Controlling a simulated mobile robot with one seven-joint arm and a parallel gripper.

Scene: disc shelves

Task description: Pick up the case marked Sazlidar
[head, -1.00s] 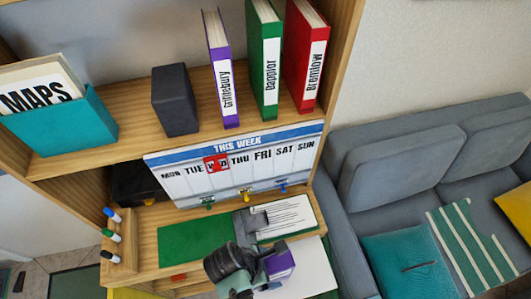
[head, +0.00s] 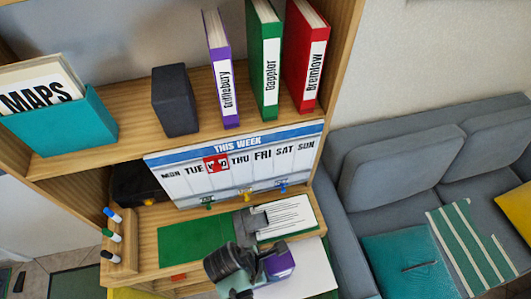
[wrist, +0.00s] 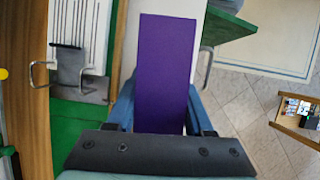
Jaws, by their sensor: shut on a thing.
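A purple case (wrist: 165,70) is held between the blue fingers of my gripper (wrist: 160,112) in the wrist view. Its plain purple face shows there, and I can read no name on it. In the head view the purple case (head: 281,264) is small at the bottom, in front of the lower shelf, with my gripper (head: 268,262) shut on its left part. My gripper hides much of it. No label reading Sazlidar is legible in either view.
On the upper shelf stand binders marked Grinebury (head: 222,80), Dapplor (head: 267,65) and Bremlow (head: 306,65), a dark block (head: 175,100) and a teal MAPS box (head: 65,125). A week board (head: 235,170) leans below. A grey sofa (head: 400,170) stands right.

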